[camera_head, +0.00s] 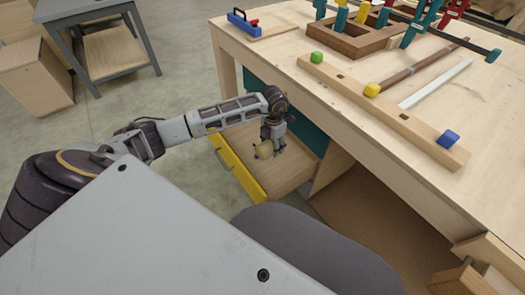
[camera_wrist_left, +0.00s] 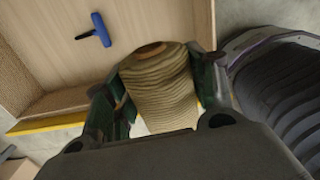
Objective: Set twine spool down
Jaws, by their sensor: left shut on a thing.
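The tan twine spool (camera_head: 263,150) is between the fingers of my left gripper (camera_head: 270,146), over the open drawer (camera_head: 290,172). In the left wrist view the wound twine spool (camera_wrist_left: 160,95) fills the space between both dark green fingers, which press on its sides. Its brown core end points to the drawer interior (camera_wrist_left: 150,18). I cannot tell whether the spool touches the drawer bottom. The drawer front is yellow (camera_head: 236,165). My right gripper is not in view.
A small blue tool (camera_wrist_left: 95,30) lies in the drawer. The workbench top (camera_head: 290,38) above holds clamps, a wooden rack (camera_head: 360,42) and a long rail with coloured blocks (camera_head: 400,118). A grey table (camera_head: 85,15) stands at the back left. The floor left of the drawer is clear.

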